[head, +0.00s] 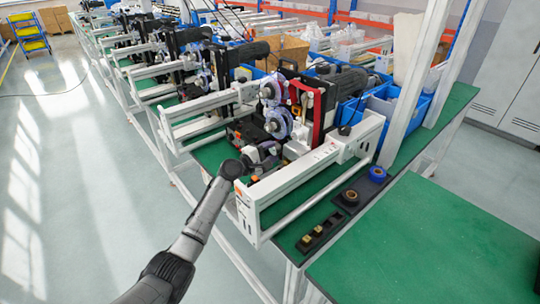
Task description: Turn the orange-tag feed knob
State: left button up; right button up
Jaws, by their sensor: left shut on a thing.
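The near coder machine (300,175) stands on the green bench, with white rails, round reels and a red band. A small orange tag (254,179) shows on it, just right of my left wrist. My left arm comes up from the bottom, and my left gripper (252,160) is at the machine beside the tag. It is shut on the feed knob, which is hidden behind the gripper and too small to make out. How far the knob is turned cannot be seen. My right gripper is not in view.
More coder machines (185,50) stand in a row behind. A dark tray with tape rolls (349,196) and a small black holder (320,232) lie on the bench at right. Blue bins (412,106) stand behind. The front green table (440,240) is clear. Open floor lies at left.

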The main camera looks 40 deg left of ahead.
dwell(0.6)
pick_arm(q)
jog(key=o, duration=0.9)
jog(key=shift+s, duration=0.15)
jog(key=shift+s+a, duration=0.1)
jog(key=shift+s, duration=0.2)
jog(key=p+v, duration=0.3)
jog(key=v, duration=1)
